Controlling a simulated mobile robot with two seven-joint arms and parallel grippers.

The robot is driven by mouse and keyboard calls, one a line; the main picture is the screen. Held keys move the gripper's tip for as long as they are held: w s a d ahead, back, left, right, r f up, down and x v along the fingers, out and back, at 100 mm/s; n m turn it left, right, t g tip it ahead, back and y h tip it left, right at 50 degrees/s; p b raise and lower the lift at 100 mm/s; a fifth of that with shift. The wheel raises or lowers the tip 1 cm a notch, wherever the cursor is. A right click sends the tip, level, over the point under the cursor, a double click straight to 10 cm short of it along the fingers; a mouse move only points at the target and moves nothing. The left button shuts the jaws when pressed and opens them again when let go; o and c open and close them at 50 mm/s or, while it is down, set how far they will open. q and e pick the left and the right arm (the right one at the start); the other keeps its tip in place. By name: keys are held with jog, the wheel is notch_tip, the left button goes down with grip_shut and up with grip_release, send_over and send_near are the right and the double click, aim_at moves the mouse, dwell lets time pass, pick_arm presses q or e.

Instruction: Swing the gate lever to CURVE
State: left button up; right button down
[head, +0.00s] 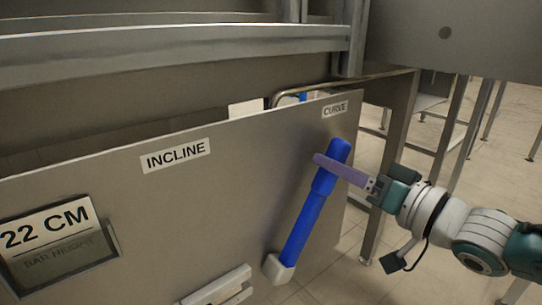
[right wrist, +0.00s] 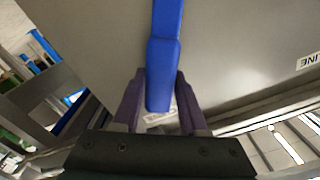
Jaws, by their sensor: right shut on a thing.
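The blue gate lever (head: 307,218) rises from a white pivot block (head: 277,268) on the grey panel (head: 235,190). It leans right, its top end just below the CURVE label (head: 335,109). The INCLINE label (head: 176,154) is further left. My right gripper (head: 335,167) has its purple fingers across the lever's thick upper handle. In the right wrist view the fingers (right wrist: 160,85) lie on both sides of the blue handle (right wrist: 164,60), shut on it. A label behind the handle end is mostly hidden there. My left gripper is not in view.
A 22 CM bar height sign (head: 47,226) is at the panel's lower left. A white block (head: 218,287) sits at the bottom. A metal rail (head: 180,42) runs above the panel. Open floor and metal stand legs (head: 385,165) lie beyond its right edge.

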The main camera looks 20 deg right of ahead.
jog(key=shift+d+f, duration=0.15)
jog(key=shift+f, duration=0.05)
jog(key=shift+c, duration=2.2)
grip_release()
jog(key=shift+r, duration=0.1)
jog(key=shift+s, duration=0.2)
jog(key=p+v, duration=0.3)
jog(key=v, duration=0.6)
jog(key=shift+s+d+p, duration=0.15)
jog(key=shift+s+p, duration=0.1)
jog(key=shift+p, duration=0.1)
